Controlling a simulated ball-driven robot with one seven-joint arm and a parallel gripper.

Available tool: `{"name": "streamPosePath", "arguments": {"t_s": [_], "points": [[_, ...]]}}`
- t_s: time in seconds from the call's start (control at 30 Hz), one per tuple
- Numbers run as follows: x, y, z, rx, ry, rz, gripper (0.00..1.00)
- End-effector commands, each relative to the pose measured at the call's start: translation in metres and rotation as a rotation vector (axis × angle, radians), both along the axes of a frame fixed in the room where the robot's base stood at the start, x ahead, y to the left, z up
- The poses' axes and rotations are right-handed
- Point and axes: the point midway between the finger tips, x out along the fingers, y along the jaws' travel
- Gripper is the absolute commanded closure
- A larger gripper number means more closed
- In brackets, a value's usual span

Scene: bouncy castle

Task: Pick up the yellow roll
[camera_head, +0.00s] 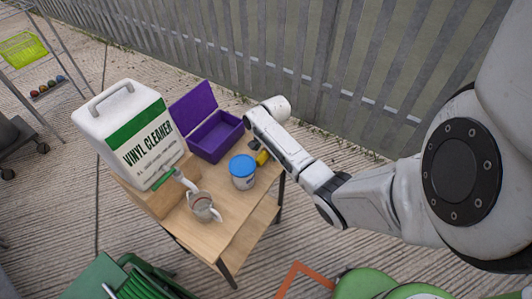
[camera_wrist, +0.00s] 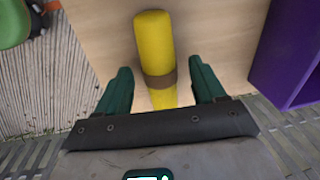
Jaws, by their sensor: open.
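The yellow roll (camera_wrist: 154,45) lies on the wooden table in the wrist view, with a brown band around its middle. My gripper (camera_wrist: 160,85) is open, with one green finger on each side of the roll's lower half. Gaps show between the fingers and the roll, and I cannot tell how high the fingers are above the table. In the head view only a small part of the yellow roll (camera_head: 262,157) shows beside my wrist. The rest of it is hidden by my arm.
The wooden table (camera_head: 235,207) also holds an open purple box (camera_head: 217,140), a tub with a blue lid (camera_head: 243,172), a grey mug or jug (camera_head: 203,206) and a large white vinyl cleaner canister (camera_head: 125,125). A slatted fence (camera_head: 330,60) stands behind.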

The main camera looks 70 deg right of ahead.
Motion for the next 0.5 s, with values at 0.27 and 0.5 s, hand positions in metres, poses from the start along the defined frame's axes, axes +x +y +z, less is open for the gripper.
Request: {"name": "streamPosePath", "arguments": {"t_s": [0.27, 0.5], "points": [[0.0004, 0.0002, -0.0037, 0.0, 0.0, 0.0, 0.31], [0.0005, 0.0002, -0.0035, 0.0, 0.0, 0.0, 0.54]]}}
